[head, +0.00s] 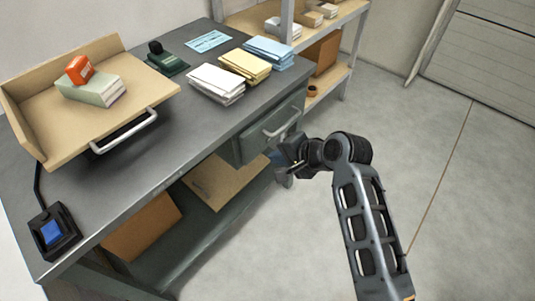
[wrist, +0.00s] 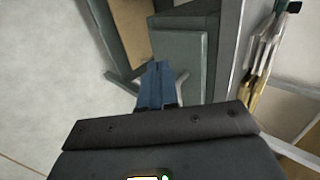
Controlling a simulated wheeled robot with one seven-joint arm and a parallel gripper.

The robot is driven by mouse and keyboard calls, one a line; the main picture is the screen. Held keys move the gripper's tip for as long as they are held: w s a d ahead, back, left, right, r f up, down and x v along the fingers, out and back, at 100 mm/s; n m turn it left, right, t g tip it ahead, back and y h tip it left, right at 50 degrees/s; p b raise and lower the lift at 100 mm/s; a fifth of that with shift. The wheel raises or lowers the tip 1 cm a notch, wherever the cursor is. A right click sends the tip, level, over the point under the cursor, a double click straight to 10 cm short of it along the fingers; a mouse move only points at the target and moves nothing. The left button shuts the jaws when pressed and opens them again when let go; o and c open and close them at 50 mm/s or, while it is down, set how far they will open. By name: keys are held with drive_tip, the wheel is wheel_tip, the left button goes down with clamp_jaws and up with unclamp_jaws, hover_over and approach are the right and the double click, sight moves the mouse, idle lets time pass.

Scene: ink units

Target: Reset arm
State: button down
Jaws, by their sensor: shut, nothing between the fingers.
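My gripper (head: 278,160) is at the front of the desk, just below the drawer (head: 265,130) with its pale bar handle. In the wrist view its blue fingers (wrist: 156,84) are together with nothing between them. My arm reaches in from the lower right with the elbow bent. In the head view the fingertips are small and partly hidden by the wrist.
The grey desk (head: 150,185) bears a wooden tray (head: 50,120) with a book and red box, paper stacks (head: 216,82), a green stamp-like item (head: 166,62) and a black device (head: 52,232). Cardboard (head: 222,180) sits on the lower shelf. Open floor (head: 455,210) lies to the right.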

drive_tip(key=shift+v, duration=1.35)
drive_tip(key=shift+f, duration=0.1)
drive_tip(key=s+d+f+n+t+h, duration=0.1)
drive_tip(key=s+d+f+t+h, duration=0.15)
drive_tip(key=s+d, duration=0.75)
drive_tip(key=s+d+f+n+t+h, duration=0.1)
drive_tip(key=s+d+f+t+h, duration=0.25)
drive_tip(key=s, duration=0.95)
drive_tip(key=s+d+r+n+t, duration=0.1)
drive_tip(key=s+d+r+n, duration=0.1)
drive_tip(key=s+r, duration=0.7)
drive_tip(key=s+d+r+n+t+h, duration=0.1)
drive_tip(key=s+d+r+n+t, duration=0.1)
drive_tip(key=s+d+r, duration=0.3)
drive_tip(key=s+r+n, duration=0.1)
drive_tip(key=s+r, duration=0.3)
drive_tip(key=s, duration=0.1)
drive_tip(key=shift+s+d+r+h, duration=0.25)
drive_tip(key=shift+s+r+h, duration=0.05)
drive_tip(key=shift+s+r, duration=0.1)
